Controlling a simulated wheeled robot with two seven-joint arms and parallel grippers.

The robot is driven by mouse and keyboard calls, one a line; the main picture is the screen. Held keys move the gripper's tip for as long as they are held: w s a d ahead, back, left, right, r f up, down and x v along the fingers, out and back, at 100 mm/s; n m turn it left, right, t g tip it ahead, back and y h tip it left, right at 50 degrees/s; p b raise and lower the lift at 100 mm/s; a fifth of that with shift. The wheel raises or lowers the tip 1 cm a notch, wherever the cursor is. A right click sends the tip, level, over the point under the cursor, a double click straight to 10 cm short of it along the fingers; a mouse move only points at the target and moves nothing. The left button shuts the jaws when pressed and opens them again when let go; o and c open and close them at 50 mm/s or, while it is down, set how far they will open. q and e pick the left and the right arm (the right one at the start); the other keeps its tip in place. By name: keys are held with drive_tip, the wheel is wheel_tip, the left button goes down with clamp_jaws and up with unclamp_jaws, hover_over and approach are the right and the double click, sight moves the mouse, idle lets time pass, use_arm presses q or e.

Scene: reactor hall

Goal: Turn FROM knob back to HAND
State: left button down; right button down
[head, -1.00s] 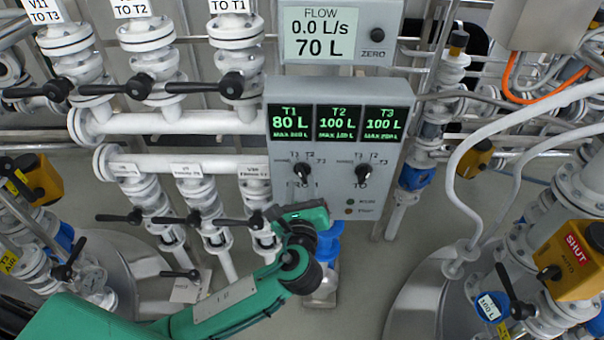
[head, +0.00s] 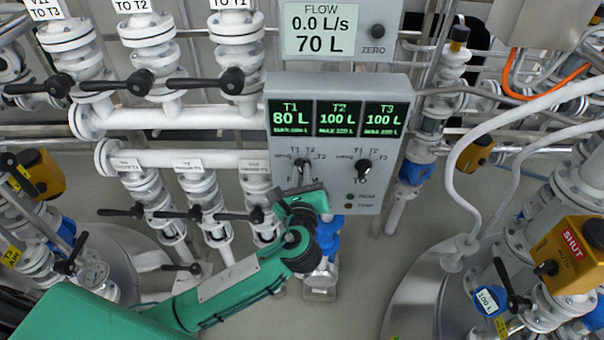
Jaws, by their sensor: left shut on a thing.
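The FROM knob (head: 302,163) is the left dark knob on the grey control panel (head: 396,82). My right gripper is not in view.
Displays above the knobs read T1 (head: 291,118) 80 L, T2 100 L and T3 100 L. The flow display (head: 320,30) reads 0.0 L/s and 70 L. White pipes with black-handled valves (head: 232,82) stand left of the panel. A yellow SHUT box (head: 570,255) is at right.

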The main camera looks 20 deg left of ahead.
use_arm(q)
drive_tip(key=shift+n, duration=0.3)
drive_tip(key=shift+f+n+b, duration=0.1)
drive_tip(key=shift+n+b, duration=1)
drive_tip(key=shift+n, duration=2.5)
drive_tip(key=c, duration=1.5)
unclamp_jaws()
drive_tip(key=shift+a, duration=0.1)
drive_tip(key=shift+s, duration=0.15)
